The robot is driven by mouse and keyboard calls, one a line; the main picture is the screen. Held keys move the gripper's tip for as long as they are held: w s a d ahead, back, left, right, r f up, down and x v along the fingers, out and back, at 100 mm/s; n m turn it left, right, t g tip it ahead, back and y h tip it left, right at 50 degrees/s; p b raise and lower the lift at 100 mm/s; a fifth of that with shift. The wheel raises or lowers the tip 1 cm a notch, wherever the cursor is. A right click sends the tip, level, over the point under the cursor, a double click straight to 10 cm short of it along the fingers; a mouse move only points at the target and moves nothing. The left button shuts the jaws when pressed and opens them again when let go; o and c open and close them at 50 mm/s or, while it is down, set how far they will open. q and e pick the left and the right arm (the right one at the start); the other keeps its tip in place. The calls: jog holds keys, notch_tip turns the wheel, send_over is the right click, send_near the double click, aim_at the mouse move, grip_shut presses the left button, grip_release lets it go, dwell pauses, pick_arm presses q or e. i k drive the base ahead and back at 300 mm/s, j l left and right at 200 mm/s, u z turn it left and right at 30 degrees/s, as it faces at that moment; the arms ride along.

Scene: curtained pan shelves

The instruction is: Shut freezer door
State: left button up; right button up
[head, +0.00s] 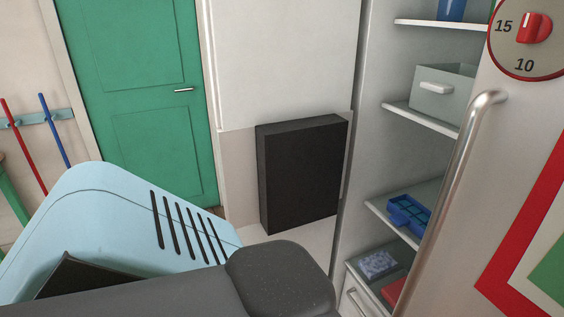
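The freezer door (520,150) stands open at the right, close to me. It carries a long metal handle (462,165), a dial with a red knob (533,28) and a red, white and green pattern. The freezer body (365,130) is behind it to the left, with its inside and shelves (430,118) showing. The door's right and lower parts are outside the view. Neither of my grippers is in view.
The shelves hold a grey bin (442,92), a blue tray (408,214) and a pale blue pack (378,264). A black panel-like box (302,175) stands left of the freezer. A closed green door (135,85) is farther left. Large blue and dark grey shapes cover the lower left.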

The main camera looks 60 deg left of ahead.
aim_at(280, 73)
jog(key=k+j+z, duration=0.1)
jog(key=j, duration=0.45)
jog(key=k+j, duration=0.1)
jog(key=j, duration=0.5)
jog(key=k+j+z, duration=0.15)
jog(key=j, duration=0.4)
jog(key=j+z, duration=0.1)
jog(key=j, duration=0.45)
jog(key=k+j, duration=0.2)
jog(key=j, duration=0.35)
jog(key=k+j+z, duration=0.15)
jog(key=j, duration=0.4)
jog(key=k+j+z, duration=0.1)
jog(key=j, duration=0.4)
jog(key=k+j, duration=0.3)
jog(key=j, duration=0.2)
jog(key=z, duration=0.05)
